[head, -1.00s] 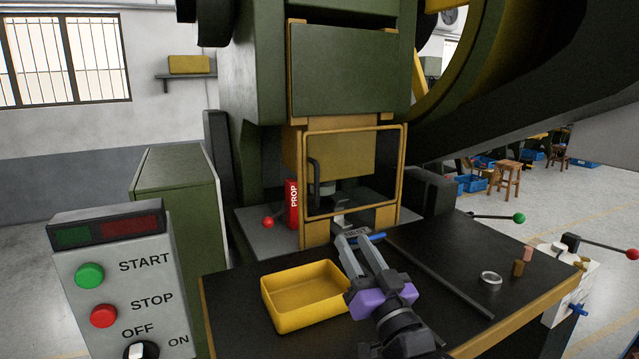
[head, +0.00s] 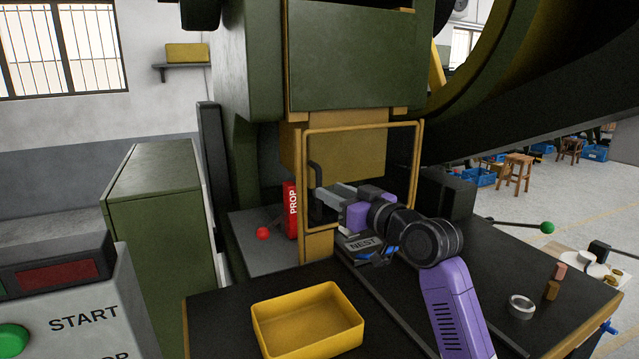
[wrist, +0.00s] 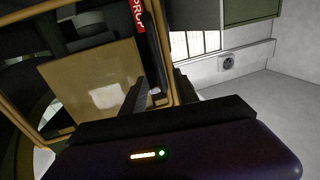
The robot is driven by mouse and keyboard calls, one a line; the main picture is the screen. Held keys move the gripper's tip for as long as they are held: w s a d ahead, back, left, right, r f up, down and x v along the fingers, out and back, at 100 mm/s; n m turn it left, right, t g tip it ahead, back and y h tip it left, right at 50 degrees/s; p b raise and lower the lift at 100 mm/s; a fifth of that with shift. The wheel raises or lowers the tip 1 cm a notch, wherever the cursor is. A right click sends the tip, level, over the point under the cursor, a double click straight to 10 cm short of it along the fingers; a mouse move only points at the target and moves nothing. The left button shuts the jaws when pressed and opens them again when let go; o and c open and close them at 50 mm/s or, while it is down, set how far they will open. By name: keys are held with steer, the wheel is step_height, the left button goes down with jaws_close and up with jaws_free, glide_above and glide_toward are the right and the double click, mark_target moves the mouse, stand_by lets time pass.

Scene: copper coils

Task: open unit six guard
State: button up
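The guard (head: 362,127) is a yellow frame standing upright and closed across the front of the press. Its black upright handle (head: 314,178) is on its left bar. My gripper (head: 326,193) is in front of the guard, fingers pointing left, with the tips at the lower part of the handle. The fingers look parted; I cannot tell if the handle lies between them or touches them. The guard frame also shows tilted in the wrist view (wrist: 48,13), with my dark fingers (wrist: 162,88) close to its bar. My wrist hides the guard's lower right part.
A red PROP block (head: 291,208) stands left of the guard. A yellow tray (head: 308,322) sits on the black table, with a NEST label (head: 362,243) behind it. A metal ring (head: 521,306) and small blocks lie at right. A control box (head: 75,300) stands front left.

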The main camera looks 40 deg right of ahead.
mark_target(319, 213)
steer(key=w, duration=0.3)
steer(key=w+p, duration=0.1)
steer(key=w, duration=0.2)
steer(key=shift+d, duration=0.2)
steer(key=shift+s, duration=0.1)
jaws_close()
stand_by(1.1)
